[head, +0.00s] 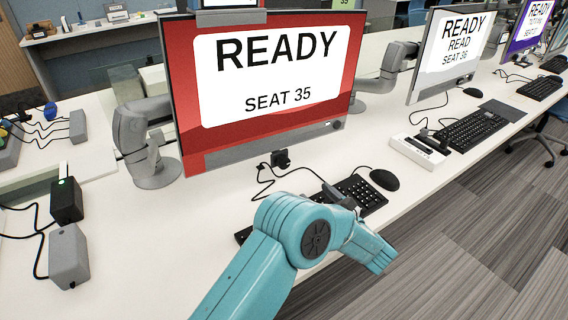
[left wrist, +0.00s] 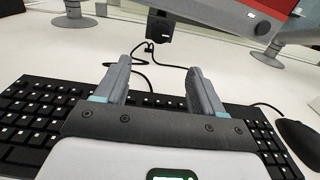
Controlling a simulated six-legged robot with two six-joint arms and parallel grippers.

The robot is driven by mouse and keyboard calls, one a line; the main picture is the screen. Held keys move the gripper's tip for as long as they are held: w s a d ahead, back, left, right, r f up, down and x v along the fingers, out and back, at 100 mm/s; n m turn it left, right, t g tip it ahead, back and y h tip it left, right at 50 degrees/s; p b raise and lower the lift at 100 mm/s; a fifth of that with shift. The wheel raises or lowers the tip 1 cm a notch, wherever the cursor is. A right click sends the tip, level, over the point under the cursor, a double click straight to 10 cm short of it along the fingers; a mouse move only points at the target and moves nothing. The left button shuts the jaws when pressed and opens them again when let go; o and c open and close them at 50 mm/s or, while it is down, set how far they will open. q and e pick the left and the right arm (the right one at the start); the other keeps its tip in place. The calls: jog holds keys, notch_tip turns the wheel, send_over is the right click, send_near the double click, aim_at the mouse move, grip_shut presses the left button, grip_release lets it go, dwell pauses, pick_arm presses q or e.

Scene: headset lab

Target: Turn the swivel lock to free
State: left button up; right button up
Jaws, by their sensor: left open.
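My left gripper (left wrist: 158,70) is open and empty in the left wrist view, its two grey fingers apart above the black keyboard (left wrist: 30,120). In the head view my teal left arm hides most of the gripper (head: 335,194), which is over the keyboard (head: 360,192). The SEAT 35 monitor (head: 200,160) stands beyond it. A round dark knob (head: 337,124) sits at the lower right of its bezel, and the same knob (left wrist: 262,28) shows top right in the left wrist view. I cannot tell whether this is the swivel lock or how it is set. My right gripper is out of view.
A small black device (head: 281,158) with a cable stands below the monitor, also in the left wrist view (left wrist: 159,27). A mouse (head: 384,180) lies right of the keyboard. Grey monitor arms (head: 150,150) rise from the desk. A white tray (head: 418,152) is further right.

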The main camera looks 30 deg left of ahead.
aim_at(286, 165)
pick_arm(q)
jog(key=x, duration=1.5)
jog(key=shift+a+p, duration=0.1)
jog(key=shift+p, duration=0.2)
